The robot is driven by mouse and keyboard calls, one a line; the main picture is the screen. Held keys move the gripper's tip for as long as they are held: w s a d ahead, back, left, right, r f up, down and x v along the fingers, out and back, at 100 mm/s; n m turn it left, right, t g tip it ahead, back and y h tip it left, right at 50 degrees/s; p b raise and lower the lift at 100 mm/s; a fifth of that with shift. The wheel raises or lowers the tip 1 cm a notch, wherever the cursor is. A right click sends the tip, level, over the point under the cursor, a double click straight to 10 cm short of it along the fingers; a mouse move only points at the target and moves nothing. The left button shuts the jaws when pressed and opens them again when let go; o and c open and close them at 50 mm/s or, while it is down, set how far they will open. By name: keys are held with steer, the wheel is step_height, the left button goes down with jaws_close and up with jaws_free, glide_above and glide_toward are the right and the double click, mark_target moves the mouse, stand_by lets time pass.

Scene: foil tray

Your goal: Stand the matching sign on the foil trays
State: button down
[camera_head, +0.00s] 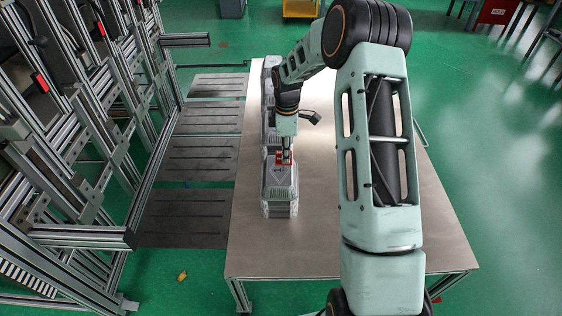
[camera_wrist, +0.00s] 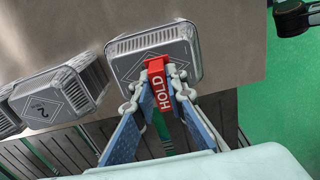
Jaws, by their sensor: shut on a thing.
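My gripper (camera_head: 285,150) is shut on a red sign (camera_head: 279,156) with white lettering. In the wrist view my gripper (camera_wrist: 160,92) has its blue-padded fingers either side of the sign (camera_wrist: 158,84), which reads HOLD. The sign's far end overlaps the near edge of a silver foil tray (camera_wrist: 190,57) with a diamond label partly covered by the sign. I cannot tell whether sign and tray touch. A third (camera_wrist: 7,122) is cut off at the left.
The trays stand in a row along the left edge of a metal table (camera_head: 320,245). The table is bare in front of them. A metal frame rack (camera_head: 75,130) stands left of the table, with dark floor plates (camera_head: 195,160) between.

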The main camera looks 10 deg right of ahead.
mark_target(281, 155)
steer(key=shift+w+a+f, duration=0.3)
steer(key=shift+w+f, duration=0.15)
steer(key=shift+f, duration=0.15)
steer(key=shift+w+a+f, duration=0.25)
steer(key=shift+w+f, duration=0.15)
steer(key=shift+f, duration=0.2)
steer(key=shift+w+f, duration=0.1)
steer(key=shift+f, duration=1.55)
steer(key=shift+f, duration=0.15)
steer(key=c, duration=1.9)
jaws_free()
steer(key=shift+c, duration=0.2)
step_height(281, 155, up, 12)
steer(key=shift+r, duration=0.2)
